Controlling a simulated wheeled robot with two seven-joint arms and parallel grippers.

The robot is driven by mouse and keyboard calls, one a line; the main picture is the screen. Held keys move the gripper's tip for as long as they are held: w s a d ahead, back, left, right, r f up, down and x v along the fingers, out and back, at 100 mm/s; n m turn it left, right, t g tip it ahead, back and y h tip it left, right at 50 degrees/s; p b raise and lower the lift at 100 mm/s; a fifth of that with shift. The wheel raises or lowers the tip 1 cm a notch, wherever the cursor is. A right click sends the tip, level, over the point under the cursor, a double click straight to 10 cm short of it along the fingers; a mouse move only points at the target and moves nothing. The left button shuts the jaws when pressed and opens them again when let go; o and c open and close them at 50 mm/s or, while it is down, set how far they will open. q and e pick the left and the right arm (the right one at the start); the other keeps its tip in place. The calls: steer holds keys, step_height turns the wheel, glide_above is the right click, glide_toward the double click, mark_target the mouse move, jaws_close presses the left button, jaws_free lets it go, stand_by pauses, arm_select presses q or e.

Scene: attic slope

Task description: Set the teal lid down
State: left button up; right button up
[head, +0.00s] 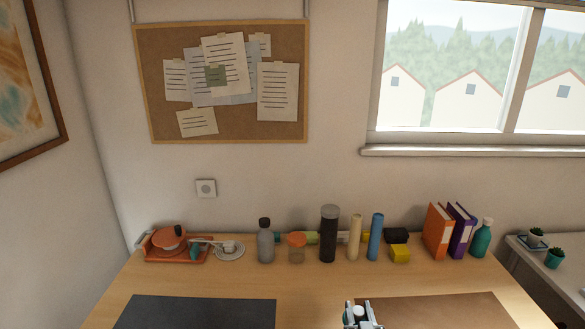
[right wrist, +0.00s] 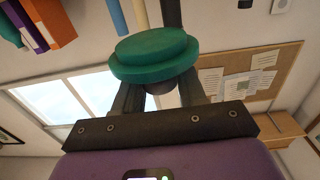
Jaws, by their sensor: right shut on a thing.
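The teal lid (right wrist: 152,55) is a round, stepped disc in the right wrist view. It sits at the tips of my right gripper (right wrist: 160,88), whose fingers are shut on it, apparently on a darker part under the disc. In the head view my right gripper (head: 361,314) shows at the bottom edge, in front of the left part of a brown mat (head: 440,312). The lid is mostly hidden there, and its height above the desk is hard to tell. My left gripper is out of view.
The wooden desk (head: 300,285) has a dark mat (head: 195,312) at front left. Along the back stand an orange tray (head: 178,256), a grey bottle (head: 265,246), a dark tall container (head: 329,238), a blue cylinder (head: 375,238), binders (head: 438,232) and a teal bottle (head: 482,240). Both mats look clear.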

steer(key=shift+s+d+f, duration=0.1)
steer(key=shift+d+f, duration=0.05)
steer(key=shift+d, duration=0.2)
steer(key=shift+a, duration=0.2)
steer(key=shift+a, duration=0.3)
steer(key=s+a+r+m+h, duration=0.1)
steer(key=s+a+r+h, duration=0.1)
steer(key=a, duration=0.6)
steer(key=s+a+r+m+h+b, duration=0.1)
steer(key=s+a+r+h, duration=0.1)
steer(key=a, duration=0.6)
steer(key=shift+s+a+r+m+g, duration=0.3)
steer(key=shift+s+r+m, duration=0.05)
steer(key=shift+r+m, duration=0.1)
steer(key=shift+f, duration=0.1)
